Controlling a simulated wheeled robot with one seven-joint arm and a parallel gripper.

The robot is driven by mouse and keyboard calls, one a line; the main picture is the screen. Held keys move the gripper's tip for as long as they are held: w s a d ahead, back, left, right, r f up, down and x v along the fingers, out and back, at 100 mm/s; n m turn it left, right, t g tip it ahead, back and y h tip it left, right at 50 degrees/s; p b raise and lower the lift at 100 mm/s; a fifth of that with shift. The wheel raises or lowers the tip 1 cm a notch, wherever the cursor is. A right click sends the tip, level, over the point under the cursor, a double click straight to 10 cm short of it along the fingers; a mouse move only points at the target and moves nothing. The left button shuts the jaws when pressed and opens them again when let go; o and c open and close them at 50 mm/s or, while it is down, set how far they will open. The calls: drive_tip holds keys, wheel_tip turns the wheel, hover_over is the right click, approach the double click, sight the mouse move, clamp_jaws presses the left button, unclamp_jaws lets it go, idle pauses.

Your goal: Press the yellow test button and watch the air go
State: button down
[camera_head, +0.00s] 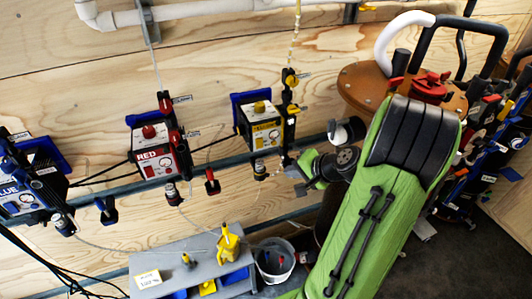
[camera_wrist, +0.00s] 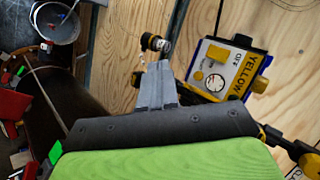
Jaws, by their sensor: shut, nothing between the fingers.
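The yellow unit (camera_head: 265,134) hangs on the plywood wall, with a yellow cap (camera_head: 260,107) on top. The wrist view shows its pale face marked YELLOW (camera_wrist: 228,72), with a round gauge (camera_wrist: 215,82), a small round yellow part (camera_wrist: 198,76) and a raised yellow block (camera_wrist: 219,53). Which of these yellow parts is the test button, I cannot tell for sure. My gripper (camera_head: 292,164) is beside the unit's lower right. In the wrist view my gripper (camera_wrist: 157,66) has its fingers together and empty, apart from the face.
A black fitting (camera_wrist: 155,43) sticks out close ahead of my fingertips. The red unit (camera_head: 157,150) and blue unit (camera_head: 28,188) hang further left. A grey bench (camera_head: 190,262) and bucket (camera_head: 275,264) stand below. A round brown table (camera_head: 365,88) lies behind my arm.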

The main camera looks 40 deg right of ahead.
drive_tip(key=shift+d+f, duration=0.1)
drive_tip(key=shift+d, duration=0.2)
drive_tip(key=p, duration=0.3)
approach(270, 149)
drive_tip(key=shift+w+a+f, duration=0.25)
drive_tip(key=shift+w+f, duration=0.35)
drive_tip(key=shift+f, duration=0.2)
drive_tip(key=shift+w+a+f, duration=0.25)
drive_tip(key=shift+w+f, duration=0.3)
drive_tip(key=shift+f, duration=0.25)
drive_tip(key=shift+w, duration=0.1)
idle(0.5)
drive_tip(key=shift+w+d, duration=0.1)
drive_tip(key=shift+w, duration=0.2)
drive_tip(key=shift+w+d, duration=0.1)
drive_tip(key=shift+w, duration=0.2)
idle(0.6)
drive_tip(key=shift+s+a+b, duration=0.2)
drive_tip(key=shift+s+b, duration=0.15)
drive_tip(key=shift+s, duration=0.4)
